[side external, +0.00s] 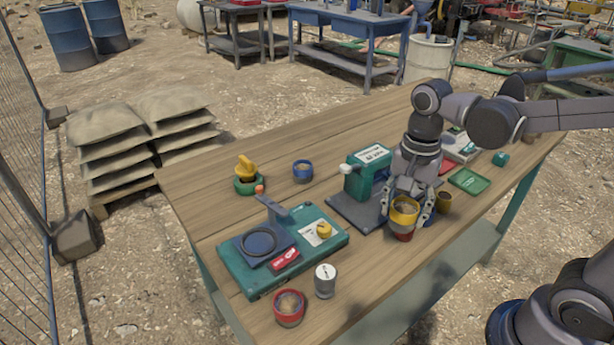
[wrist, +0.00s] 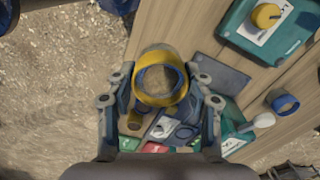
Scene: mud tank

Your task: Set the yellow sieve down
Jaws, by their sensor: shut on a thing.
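The yellow sieve (side external: 404,219) is a round yellow ring with sandy-brown material showing inside. My gripper (side external: 407,217) points down over the right part of the wooden table and is shut on it, one finger on each side. A red band shows directly below the yellow; I cannot tell if it is part of the sieve or a separate thing. In the wrist view the yellow sieve (wrist: 158,98) sits between the fingertips of my gripper (wrist: 160,98), with a blue edge on its side. The gap between it and the table is not clear.
A green device (side external: 369,160) on a dark base stands just left of my gripper. A small brown-yellow cup (side external: 444,203) is close on its right. A teal scale (side external: 262,282), a white-topped jar (side external: 325,283) and a red cup (side external: 289,318) stand left. The table's front edge is near.

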